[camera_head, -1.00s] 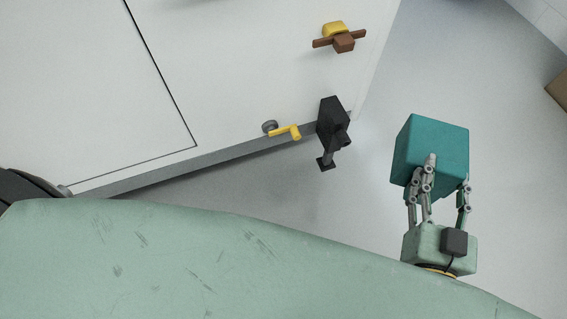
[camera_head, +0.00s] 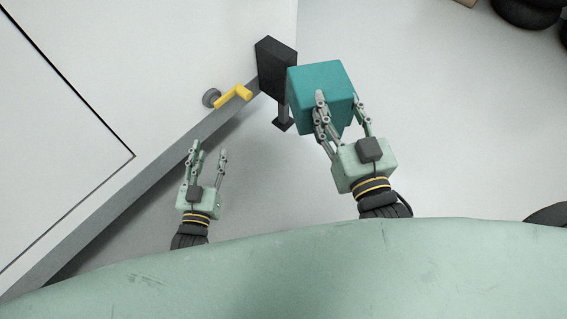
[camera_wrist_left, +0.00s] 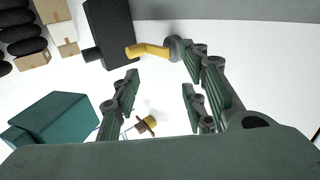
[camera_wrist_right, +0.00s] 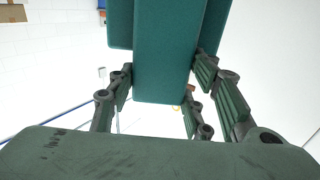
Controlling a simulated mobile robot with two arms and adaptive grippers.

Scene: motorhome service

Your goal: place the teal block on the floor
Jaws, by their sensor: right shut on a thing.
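The teal block (camera_head: 322,77) is held by my right gripper (camera_head: 340,112) in the head view, above the grey floor (camera_head: 420,110). The right wrist view shows the teal block (camera_wrist_right: 165,50) between the fingers. My left gripper (camera_head: 208,160) is open and empty, left of the block. Its spread fingers show in the left wrist view (camera_wrist_left: 158,95), with the teal block (camera_wrist_left: 58,118) apart from them at the left. Whether the block touches the black jack beside it cannot be told.
The white motorhome side (camera_head: 130,60) fills the left. A yellow crank (camera_head: 236,95) and a black box-like support (camera_head: 276,68) stand at its edge. Dark tyres (camera_head: 528,10) are at the top right. Cardboard boxes (camera_wrist_left: 52,10) show in the left wrist view. Open floor lies right of the block.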

